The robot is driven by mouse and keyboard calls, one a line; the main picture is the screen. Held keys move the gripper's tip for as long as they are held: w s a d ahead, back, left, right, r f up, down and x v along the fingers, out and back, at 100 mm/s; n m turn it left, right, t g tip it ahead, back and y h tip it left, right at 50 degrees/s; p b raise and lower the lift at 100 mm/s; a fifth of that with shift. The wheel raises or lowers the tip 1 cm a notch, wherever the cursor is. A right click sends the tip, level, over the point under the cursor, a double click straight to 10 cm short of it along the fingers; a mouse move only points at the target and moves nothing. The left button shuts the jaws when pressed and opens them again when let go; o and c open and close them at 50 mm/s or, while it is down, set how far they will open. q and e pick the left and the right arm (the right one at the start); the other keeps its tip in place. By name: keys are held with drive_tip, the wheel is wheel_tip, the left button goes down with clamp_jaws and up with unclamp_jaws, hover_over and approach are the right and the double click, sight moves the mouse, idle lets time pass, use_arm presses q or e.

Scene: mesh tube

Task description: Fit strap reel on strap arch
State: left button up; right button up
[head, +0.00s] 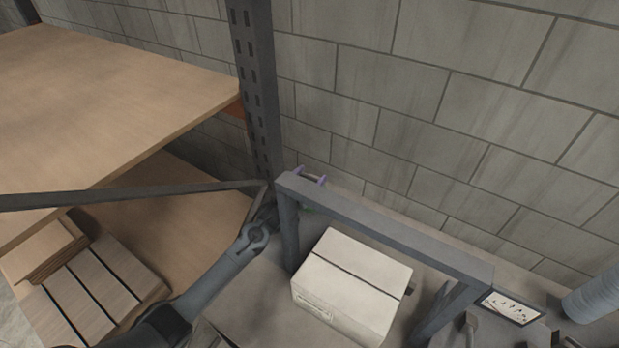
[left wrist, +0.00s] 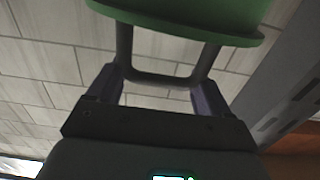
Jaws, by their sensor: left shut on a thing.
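The strap arch (head: 385,230) is a grey metal frame standing over a white carton. My left arm reaches up to its left corner. The left gripper (head: 311,177) shows only its purple fingers, just behind the left end of the top bar. A small bit of the green strap reel (head: 307,210) shows under the bar; the bar hides the rest. In the left wrist view, my left gripper (left wrist: 157,88) is shut on the grey U-shaped handle of the reel (left wrist: 185,20). Whether the reel touches the arch is hidden. My right gripper is not clearly in view.
The white carton (head: 350,287) stands under the arch. A rack upright (head: 257,90) and wooden shelves (head: 100,90) are at the left, close to my left arm. A block wall (head: 450,100) is behind. A framed panel (head: 512,306) and a pale tube (head: 595,295) are at the right.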

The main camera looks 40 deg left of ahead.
use_arm(q)
drive_tip(key=shift+f+b, duration=0.3)
drive_tip(key=shift+f, duration=0.05)
idle(0.4)
drive_tip(key=shift+f+b, duration=0.3)
drive_tip(key=shift+f, duration=0.2)
idle(0.3)
drive_tip(key=shift+f+b, duration=0.9)
drive_tip(key=shift+f, duration=0.4)
idle(1.1)
